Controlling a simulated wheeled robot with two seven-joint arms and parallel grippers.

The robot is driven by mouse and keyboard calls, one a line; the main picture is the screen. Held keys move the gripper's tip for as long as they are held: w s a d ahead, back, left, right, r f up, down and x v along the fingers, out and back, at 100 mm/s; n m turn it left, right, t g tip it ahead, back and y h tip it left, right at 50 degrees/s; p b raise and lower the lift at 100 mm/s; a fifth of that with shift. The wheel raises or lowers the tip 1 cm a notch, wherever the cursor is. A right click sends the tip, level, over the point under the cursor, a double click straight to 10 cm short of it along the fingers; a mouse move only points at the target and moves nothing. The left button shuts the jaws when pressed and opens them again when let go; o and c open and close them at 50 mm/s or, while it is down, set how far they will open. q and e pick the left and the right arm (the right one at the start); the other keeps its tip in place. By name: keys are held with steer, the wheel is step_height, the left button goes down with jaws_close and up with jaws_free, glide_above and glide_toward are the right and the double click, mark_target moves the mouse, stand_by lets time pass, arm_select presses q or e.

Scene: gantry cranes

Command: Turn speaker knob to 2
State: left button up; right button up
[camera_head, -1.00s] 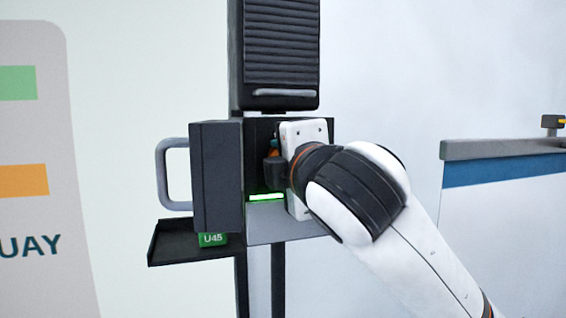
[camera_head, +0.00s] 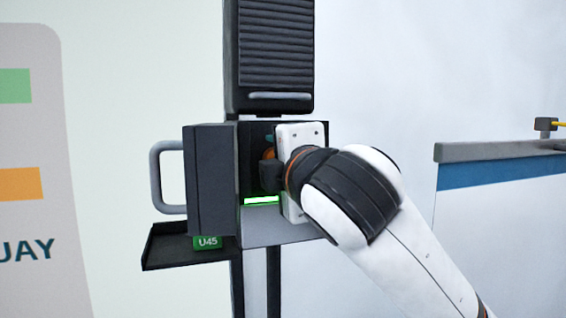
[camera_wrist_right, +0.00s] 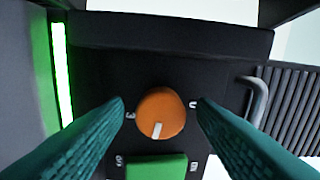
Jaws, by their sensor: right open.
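The orange speaker knob (camera_wrist_right: 161,114) sits on a dark panel inside an open box in the right wrist view. Its white pointer mark points toward the bottom of that picture, slightly left. A "3" shows left of the knob; the marks at its right and below are hard to read. My right gripper (camera_wrist_right: 160,103) is open, with one teal finger on each side of the knob; I cannot tell whether they touch it. In the head view the right gripper (camera_head: 270,170) reaches into the box, and the knob (camera_head: 268,153) is partly hidden behind it. My left gripper is out of view.
The dark box (camera_head: 213,180) has its door open, with a grey handle (camera_head: 167,178) at left. A green lit strip (camera_head: 262,200) lies inside. A ribbed speaker (camera_head: 275,55) stands above.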

steer(key=b+v, duration=0.4)
steer(key=v, duration=0.8)
steer(key=shift+b, duration=0.3)
